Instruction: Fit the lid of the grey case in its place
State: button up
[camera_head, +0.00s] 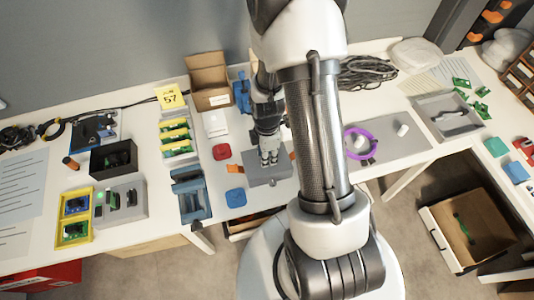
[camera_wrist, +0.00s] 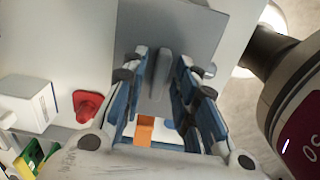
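A flat grey piece with a raised grip bar, which looks like the lid (camera_head: 262,180), lies on the table below my gripper (camera_head: 268,162). In the wrist view the lid (camera_wrist: 190,28) shows its upright bar between the two blue fingers of my gripper (camera_wrist: 163,65). The fingers are open, with a gap on both sides of the bar. I cannot tell whether a case lies under this piece. A grey open box (camera_head: 132,208) with green and black parts stands at the left; I cannot tell if it is the grey case.
A red piece (camera_head: 221,152), a blue piece (camera_head: 236,197) and a white box (camera_head: 216,123) lie left of my gripper. A blue-grey bin (camera_head: 190,195) stands further left. A grey tray (camera_head: 428,108) and a purple ring (camera_head: 371,147) are at the right. My arm hides part of the table.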

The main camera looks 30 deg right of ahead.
jog(key=shift+o, duration=0.5)
notch_tip(320, 180, up, 12)
dwell(0.3)
dwell(0.3)
jog(key=s+a+r+m+t, duration=0.2)
jog(key=s+a+r+m, duration=0.3)
jog(key=r, duration=0.5)
jog(key=s+a+r+m+t, duration=0.2)
jog(key=s+a+r+m, duration=0.3)
jog(key=s+r+m, duration=0.3)
notch_tip(320, 180, up, 2)
jog(key=shift+s+a+r+m+t, duration=0.1)
jog(key=shift+s+a+m+t, duration=0.2)
jog(key=shift+m, duration=0.6)
jog(key=shift+w+a, duration=0.1)
jog(key=shift+c, duration=0.2)
